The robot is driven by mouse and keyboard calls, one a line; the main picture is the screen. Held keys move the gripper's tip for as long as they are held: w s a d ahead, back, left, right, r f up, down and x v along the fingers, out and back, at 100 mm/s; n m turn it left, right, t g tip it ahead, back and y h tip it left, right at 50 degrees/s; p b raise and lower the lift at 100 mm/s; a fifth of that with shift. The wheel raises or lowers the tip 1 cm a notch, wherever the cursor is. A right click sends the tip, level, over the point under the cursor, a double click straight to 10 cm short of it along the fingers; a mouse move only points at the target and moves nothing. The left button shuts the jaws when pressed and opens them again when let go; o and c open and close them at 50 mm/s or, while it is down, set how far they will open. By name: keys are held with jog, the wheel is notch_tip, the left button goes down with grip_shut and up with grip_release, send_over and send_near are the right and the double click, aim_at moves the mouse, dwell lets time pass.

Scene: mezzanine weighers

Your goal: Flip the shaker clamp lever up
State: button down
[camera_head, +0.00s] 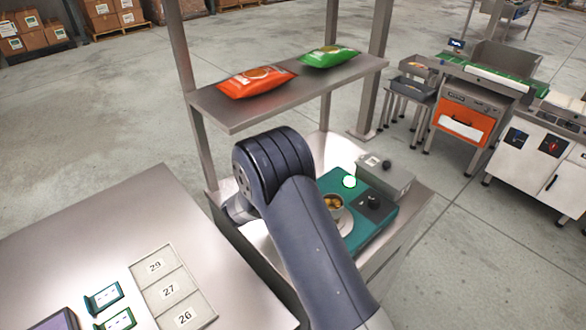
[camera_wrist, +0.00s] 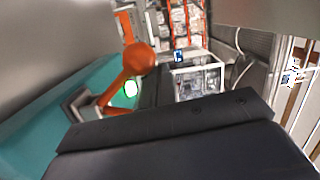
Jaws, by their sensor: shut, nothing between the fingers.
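The orange clamp lever (camera_wrist: 122,82) shows in the wrist view, with a round orange knob (camera_wrist: 137,57) and a grey bracket at its base. It slants toward the upper right of that picture; its true angle is hard to tell. It is mounted on the teal shaker (camera_wrist: 50,110), beside a lit green light. My gripper (camera_wrist: 170,122) is a dark bar low in the wrist view, shut and empty, close to the lever with no clear contact.
A metal shelf (camera_head: 235,116) with red and green bags overhangs the shaker bench. A table (camera_head: 80,235) with numbered pads stands at left. Open floor lies beyond.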

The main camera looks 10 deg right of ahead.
jog(key=shift+a, duration=0.2)
jog(key=b+v, duration=0.2)
jog(key=v, duration=0.8)
jog(key=shift+s+a+b, duration=0.15)
jog(key=shift+s+b, duration=0.15)
